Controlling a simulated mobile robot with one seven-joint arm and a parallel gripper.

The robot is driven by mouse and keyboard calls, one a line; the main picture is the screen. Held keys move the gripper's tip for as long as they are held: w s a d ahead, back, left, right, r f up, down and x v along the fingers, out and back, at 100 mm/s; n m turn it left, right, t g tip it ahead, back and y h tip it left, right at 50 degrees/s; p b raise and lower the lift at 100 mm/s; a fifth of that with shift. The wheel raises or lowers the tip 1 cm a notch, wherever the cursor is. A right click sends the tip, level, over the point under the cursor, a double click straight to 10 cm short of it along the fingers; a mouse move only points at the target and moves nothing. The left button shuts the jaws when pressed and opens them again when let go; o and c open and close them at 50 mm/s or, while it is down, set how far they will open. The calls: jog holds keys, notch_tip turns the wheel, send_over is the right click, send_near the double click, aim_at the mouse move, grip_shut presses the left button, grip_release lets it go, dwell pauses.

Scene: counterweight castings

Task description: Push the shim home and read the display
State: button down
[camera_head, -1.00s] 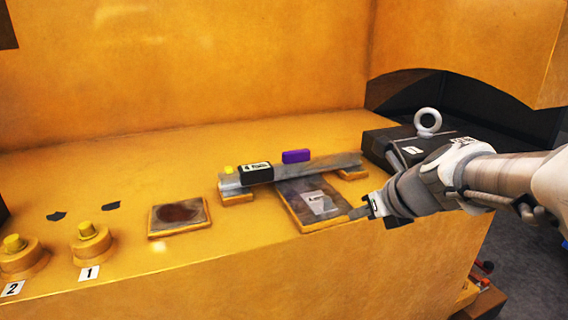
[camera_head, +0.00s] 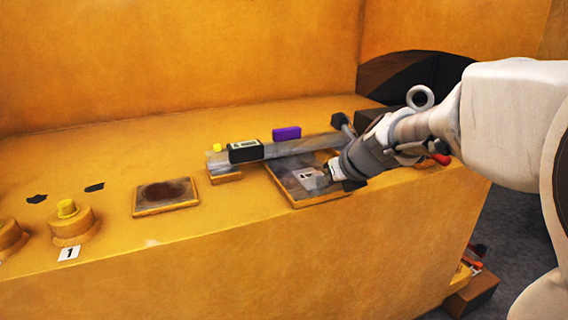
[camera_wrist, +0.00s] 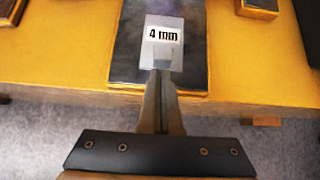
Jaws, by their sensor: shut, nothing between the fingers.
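The shim (camera_head: 311,179) is a small pale grey piece on the dark plate (camera_head: 293,186), in front of the long grey bar. In the wrist view the shim (camera_wrist: 163,29) carries a "4 mm" label. My gripper (camera_head: 327,174) is shut and empty, its tips at the near end of the shim; in the wrist view the fingertips (camera_wrist: 162,66) look to meet or nearly meet it. A black box with a pale display (camera_head: 244,151) sits on the bar's left part; its figures are too small to read. My arm hides the plate's right side.
The grey bar (camera_head: 300,146) spans the back of the plate. A purple block (camera_head: 287,133) lies behind it. A square pad with a dark patch (camera_head: 165,196) and a yellow-topped boss labelled 1 (camera_head: 70,222) stand left. The casting's front edge drops to the floor.

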aim_at(288, 142)
jog(key=shift+w+a+r+p, duration=0.15)
jog(key=shift+w+p, duration=0.15)
jog(key=shift+p, duration=0.1)
jog(key=w+a+p, duration=0.1)
jog(key=w+p, duration=0.2)
jog(key=w, duration=0.1)
jog(key=w+a+p, duration=0.1)
jog(key=w+p, duration=0.2)
jog(key=w, duration=0.1)
jog(key=w+a+p, duration=0.2)
jog(key=w+p, duration=0.1)
jog(key=shift+w+p, duration=0.3)
jog(key=shift+w, duration=0.1)
jog(key=shift+w+a, duration=0.15)
jog(key=shift+w, duration=0.45)
jog(key=shift+f, duration=0.2)
jog(key=shift+s, duration=0.15)
